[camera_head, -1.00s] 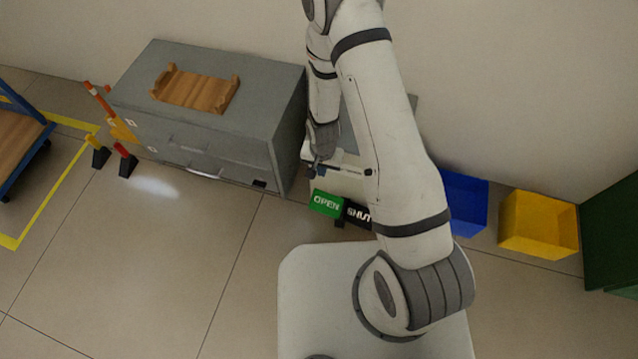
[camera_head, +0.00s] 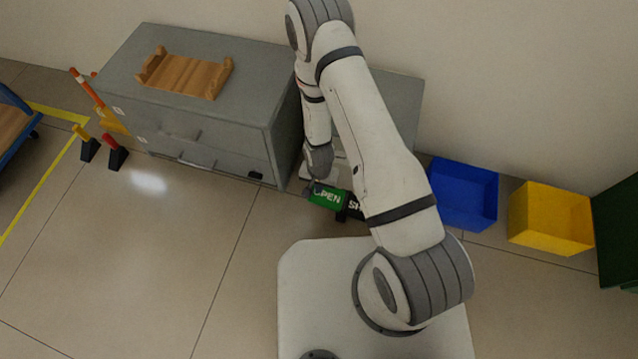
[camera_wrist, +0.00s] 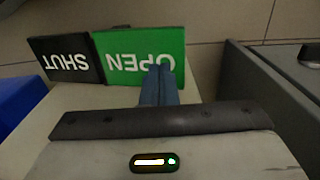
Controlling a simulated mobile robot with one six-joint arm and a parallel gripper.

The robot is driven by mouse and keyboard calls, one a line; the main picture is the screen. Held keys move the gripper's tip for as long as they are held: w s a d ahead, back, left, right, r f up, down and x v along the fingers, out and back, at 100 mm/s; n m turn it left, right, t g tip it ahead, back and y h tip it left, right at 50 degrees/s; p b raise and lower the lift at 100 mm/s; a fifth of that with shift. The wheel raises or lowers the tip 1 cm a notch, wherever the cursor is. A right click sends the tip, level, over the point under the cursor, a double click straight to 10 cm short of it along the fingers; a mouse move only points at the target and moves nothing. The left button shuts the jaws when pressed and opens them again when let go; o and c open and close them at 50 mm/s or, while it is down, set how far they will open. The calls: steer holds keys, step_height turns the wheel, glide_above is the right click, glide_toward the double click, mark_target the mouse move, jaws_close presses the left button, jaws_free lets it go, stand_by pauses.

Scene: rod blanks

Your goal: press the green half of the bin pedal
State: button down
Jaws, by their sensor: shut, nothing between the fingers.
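The pedal has a green half (camera_head: 325,197) marked OPEN and a black half (camera_head: 354,206) marked SHUT, low beside the grey cabinet. In the wrist view the green half (camera_wrist: 141,55) is upside down, with the black half (camera_wrist: 67,59) to its left. My gripper (camera_wrist: 160,70) is shut and empty. Its blue-grey fingertips overlap the edge of the green half nearest me, right of its middle; I cannot tell whether they touch it. In the head view my gripper (camera_head: 312,186) is at the upper left corner of the green half, covering part of its first letter.
A grey cabinet (camera_head: 225,125) with a wooden tray (camera_head: 186,75) on top stands left of the pedal. A blue bin (camera_head: 464,200) and a yellow bin (camera_head: 550,220) stand to the right. Red and yellow levers (camera_head: 115,150) stand at the left. The floor in front is clear.

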stand_by(0.3)
steer(key=shift+f+b, duration=1.9)
steer(key=shift+f, duration=0.6)
steer(key=shift+r, duration=0.2)
step_height(320, 180, up, 9)
steer(key=p, duration=0.6)
steer(key=shift+s+f, duration=0.1)
steer(key=shift+s, duration=0.05)
